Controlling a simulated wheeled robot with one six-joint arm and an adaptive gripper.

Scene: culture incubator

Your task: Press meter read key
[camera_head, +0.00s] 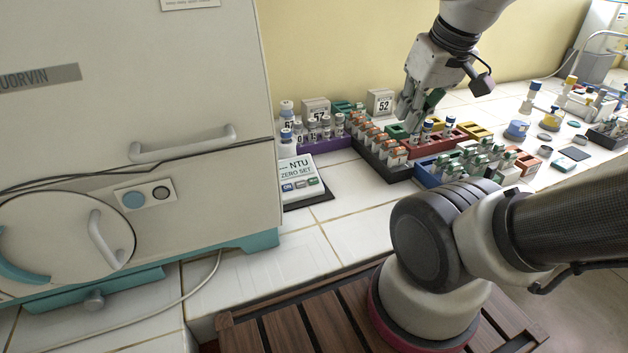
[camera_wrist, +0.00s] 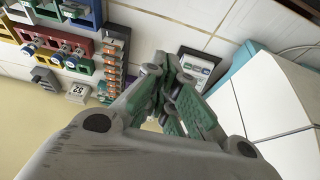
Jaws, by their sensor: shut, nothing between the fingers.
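The meter (camera_head: 298,174) is a small pale device on a dark base, standing on the tiled bench just right of the big cabinet. Its face reads "--- NTU" and "ZERO SET". Below that is a row of small keys (camera_head: 300,185), blue, red-brown and green. My gripper (camera_head: 408,122) is up and to the right of the meter, over the coloured racks, with its fingers shut and empty. In the wrist view the meter (camera_wrist: 194,66) shows just beyond my shut fingertips (camera_wrist: 165,62), partly hidden by them. I see no contact with any key.
The big cabinet (camera_head: 190,90) with handles stands to the left. A purple rack (camera_head: 318,145) of vials is behind the meter. Dark, red and blue racks (camera_head: 430,172) with tubes stand to the right. Bare tiles (camera_head: 345,195) lie in front of the meter.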

